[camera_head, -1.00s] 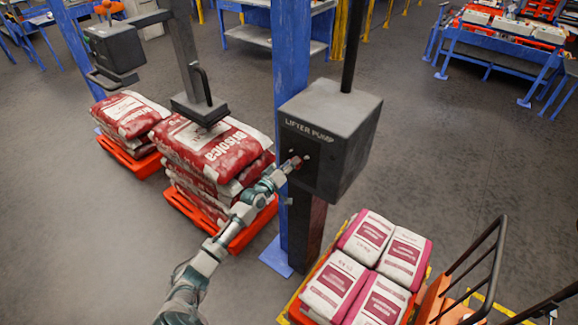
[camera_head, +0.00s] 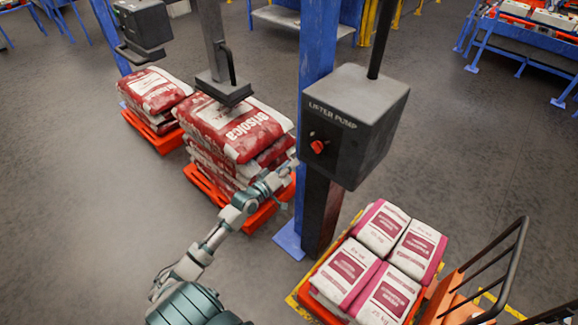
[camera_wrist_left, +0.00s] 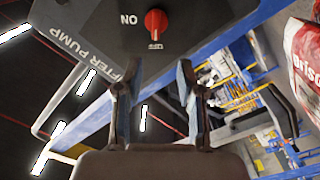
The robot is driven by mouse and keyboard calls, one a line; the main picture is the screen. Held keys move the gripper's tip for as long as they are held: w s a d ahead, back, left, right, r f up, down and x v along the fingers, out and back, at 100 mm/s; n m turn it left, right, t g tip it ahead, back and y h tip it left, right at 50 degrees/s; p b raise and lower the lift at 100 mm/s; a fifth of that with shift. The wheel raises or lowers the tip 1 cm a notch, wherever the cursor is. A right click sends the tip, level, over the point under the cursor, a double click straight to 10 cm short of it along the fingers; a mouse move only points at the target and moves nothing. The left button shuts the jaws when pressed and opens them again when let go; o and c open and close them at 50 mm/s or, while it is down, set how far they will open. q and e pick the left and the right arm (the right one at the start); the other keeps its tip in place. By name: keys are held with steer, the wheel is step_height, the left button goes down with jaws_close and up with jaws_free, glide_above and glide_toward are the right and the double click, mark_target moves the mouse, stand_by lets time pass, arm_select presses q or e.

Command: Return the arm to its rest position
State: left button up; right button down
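My left arm reaches in from the bottom of the head view, and its gripper (camera_head: 288,168) is small there, just left of the lifter pump box (camera_head: 350,120). In the left wrist view the two fingers of my left gripper (camera_wrist_left: 158,85) stand apart with nothing between them. The red knob (camera_head: 318,146) on the pump box is clear of the fingers. It also shows ahead of them in the wrist view (camera_wrist_left: 156,22), beside the letters "NO". My right gripper is in neither view.
A blue post (camera_head: 314,50) stands behind the pump box. Red and white sacks (camera_head: 238,128) are stacked on an orange pallet at left, under the lifter head (camera_head: 223,88). More sacks (camera_head: 385,260) lie at lower right, near a cart handrail (camera_head: 510,255). Grey floor is open at left.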

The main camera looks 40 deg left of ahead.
arm_select(q)
steer(key=shift+d, duration=0.15)
steer(key=s+a+f+m+g+y+b, duration=0.1)
steer(key=s+f+g, duration=0.1)
steer(key=f, duration=1)
steer(key=s+f+g+y, duration=0.1)
steer(key=s+f+g, duration=0.1)
steer(key=f, duration=1)
steer(key=s+d+f+m+g+b, duration=0.1)
steer(key=s+d+f+g, duration=0.1)
steer(key=s+f, duration=0.5)
steer(key=s+d+f+m+g, duration=0.15)
steer(key=s+f, duration=0.25)
steer(key=f, duration=0.8)
steer(key=s+d+f+m+g+b, duration=0.1)
steer(key=s+d+f+m+g, duration=0.35)
steer(key=s+f, duration=0.95)
steer(key=s+d+f+m+g, duration=0.1)
steer(key=s+d+f, duration=0.2)
steer(key=s, duration=0.4)
steer(key=s+d+f+m+g, duration=0.1)
steer(key=s+d+f+g, duration=0.1)
steer(key=s+d, duration=0.3)
steer(key=s+d+f+m+g+b, duration=0.1)
steer(key=s+d+f+g, duration=0.1)
steer(key=s, duration=0.9)
step_height(320, 180, down, 2)
steer(key=shift+d+h, duration=0.4)
steer(key=shift+d, duration=0.5)
steer(key=shift+a, duration=0.1)
